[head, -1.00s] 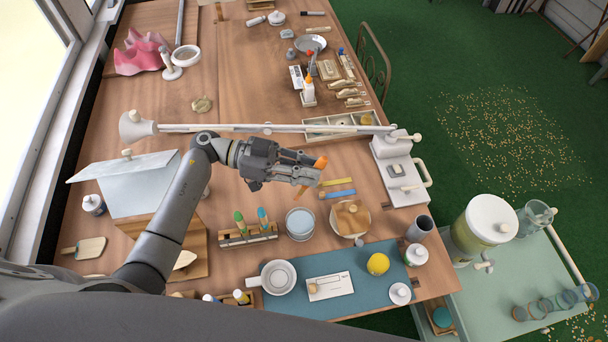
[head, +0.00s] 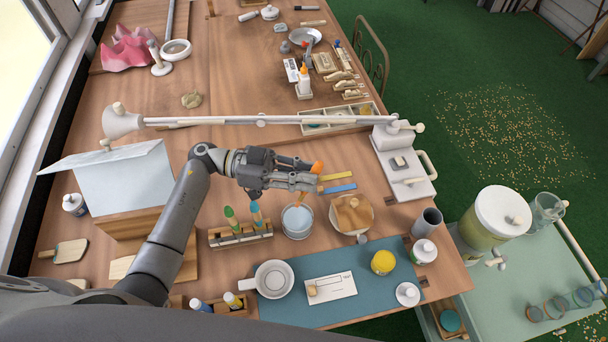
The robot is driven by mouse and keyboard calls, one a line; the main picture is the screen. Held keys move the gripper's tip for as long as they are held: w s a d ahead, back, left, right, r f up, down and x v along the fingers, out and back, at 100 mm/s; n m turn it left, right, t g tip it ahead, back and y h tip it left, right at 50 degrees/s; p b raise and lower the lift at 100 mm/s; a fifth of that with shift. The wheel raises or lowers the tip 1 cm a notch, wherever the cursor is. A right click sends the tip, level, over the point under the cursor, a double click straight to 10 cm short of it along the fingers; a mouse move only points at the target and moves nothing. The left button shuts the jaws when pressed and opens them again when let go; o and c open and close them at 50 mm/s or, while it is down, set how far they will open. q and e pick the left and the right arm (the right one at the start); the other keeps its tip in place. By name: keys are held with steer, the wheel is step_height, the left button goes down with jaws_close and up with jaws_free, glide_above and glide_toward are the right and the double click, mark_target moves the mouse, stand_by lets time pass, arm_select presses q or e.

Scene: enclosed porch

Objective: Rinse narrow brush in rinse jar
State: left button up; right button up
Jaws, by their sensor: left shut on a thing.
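My left gripper (head: 307,182) is shut on a thin brush with an orange handle (head: 318,168). The handle's top sticks up above the fingers, and the brush slants down toward the rinse jar. The rinse jar (head: 297,222) is a clear round glass with pale bluish liquid, just below the gripper in the picture. The brush's lower end is over or within the jar's mouth; I cannot tell whether the tip touches the liquid. My right gripper is not in view.
A wooden rack (head: 240,235) with green- and blue-topped brushes stands left of the jar. A long lamp arm (head: 230,121) crosses behind. A white mug (head: 272,280) sits in front on the blue mat (head: 375,300).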

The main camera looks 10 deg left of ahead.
arm_select(q)
step_height(320, 180, down, 10)
steer(key=b, duration=0.7)
steer(key=shift+f+b, duration=0.2)
steer(key=shift+b, duration=0.1)
stand_by(0.5)
